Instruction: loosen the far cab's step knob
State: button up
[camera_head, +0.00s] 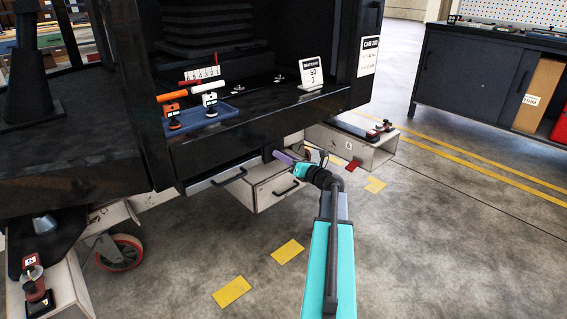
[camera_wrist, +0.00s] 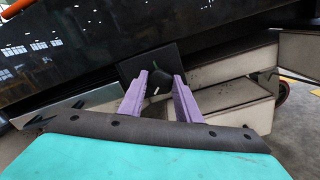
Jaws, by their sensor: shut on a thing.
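The dark cab body, with a "CAB 203" sign (camera_head: 369,56), fills the middle of the head view. My gripper (camera_head: 277,155) reaches its lower front edge from the right. In the wrist view, its two purple fingers (camera_wrist: 160,90) are shut on a small black knob (camera_wrist: 157,86) in front of a dark square plate (camera_wrist: 165,58). The knob's far side and mount are hidden. A pale step box (camera_head: 262,188) with a black handle lies just below the gripper; its front also shows in the wrist view (camera_wrist: 232,103).
A pale box (camera_head: 365,152) stands to the right, a red caster wheel (camera_head: 120,252) lower left. A dark workbench (camera_head: 470,75) is at upper right. The floor at front is open.

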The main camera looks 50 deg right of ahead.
jog(key=shift+n+b, duration=1.05)
jog(key=shift+n, duration=0.65)
jog(key=o, duration=1.1)
jog(key=shift+c, duration=0.2)
jog(key=shift+s, duration=0.15)
jog(key=s+a+p, duration=0.1)
jog(key=s+p, duration=0.3)
jog(key=s, duration=0.9)
jog(key=shift+s, duration=0.25)
jog(key=shift+w+p, duration=0.1)
jog(key=shift+p, duration=0.25)
